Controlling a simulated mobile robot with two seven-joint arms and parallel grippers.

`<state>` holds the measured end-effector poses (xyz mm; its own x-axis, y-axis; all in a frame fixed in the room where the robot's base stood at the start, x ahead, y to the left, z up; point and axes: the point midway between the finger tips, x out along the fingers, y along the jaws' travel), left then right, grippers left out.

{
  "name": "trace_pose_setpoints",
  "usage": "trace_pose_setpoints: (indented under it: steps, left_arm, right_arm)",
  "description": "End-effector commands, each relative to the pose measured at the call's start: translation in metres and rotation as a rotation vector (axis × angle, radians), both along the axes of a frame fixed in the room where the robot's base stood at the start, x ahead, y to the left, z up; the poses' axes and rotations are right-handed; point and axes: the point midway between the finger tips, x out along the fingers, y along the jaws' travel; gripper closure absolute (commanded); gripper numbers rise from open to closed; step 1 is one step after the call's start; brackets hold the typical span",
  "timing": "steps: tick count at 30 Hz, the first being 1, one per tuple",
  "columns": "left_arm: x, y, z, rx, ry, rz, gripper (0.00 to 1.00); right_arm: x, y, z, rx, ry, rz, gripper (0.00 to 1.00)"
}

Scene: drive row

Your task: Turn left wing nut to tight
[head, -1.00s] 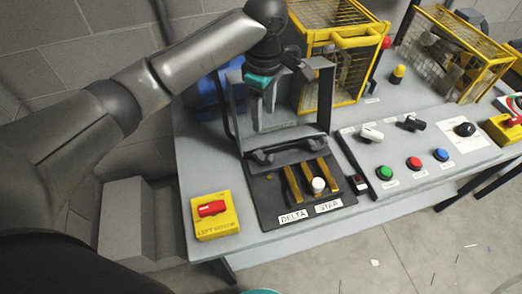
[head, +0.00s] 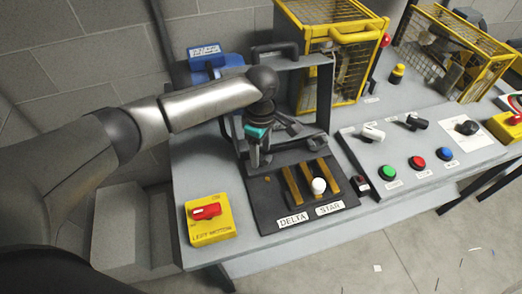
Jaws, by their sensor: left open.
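My left gripper (head: 259,154) points down, open, at the left foot of a black upright frame (head: 326,95). Its fingers are at the place of the left wing nut, which they mostly hide; I cannot tell whether they touch it. The right wing nut (head: 317,141), dark with two wings, shows at the frame's right foot. My right gripper is not in view.
A yellow box with a red switch (head: 207,222) stands at the bench's front left. A yellow wire cage (head: 345,60) stands behind the frame. A sloped control panel (head: 400,135) with coloured buttons is to the right. A blue motor (head: 208,66) is behind my arm.

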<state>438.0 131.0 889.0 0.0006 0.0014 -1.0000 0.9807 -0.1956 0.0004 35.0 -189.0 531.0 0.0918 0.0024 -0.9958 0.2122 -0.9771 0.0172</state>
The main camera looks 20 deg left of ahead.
Motion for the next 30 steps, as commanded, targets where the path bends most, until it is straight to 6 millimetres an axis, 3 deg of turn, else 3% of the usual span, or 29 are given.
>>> trace_pose_setpoints:
  steps: [5, 20, 30]
  left_arm:
    - [-0.0002, -0.0004, 0.0002, -0.001, 0.000, 0.000, 0.42]
    - [-0.0002, -0.0005, 0.0005, -0.001, 0.001, 0.000, 0.98]
    - [-0.0004, -0.0004, 0.0007, -0.001, 0.001, -0.001, 1.00]
  right_arm:
    - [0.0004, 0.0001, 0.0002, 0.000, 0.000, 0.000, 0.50]
    - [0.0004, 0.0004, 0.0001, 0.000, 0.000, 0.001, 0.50]
    - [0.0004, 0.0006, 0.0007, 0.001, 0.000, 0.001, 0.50]
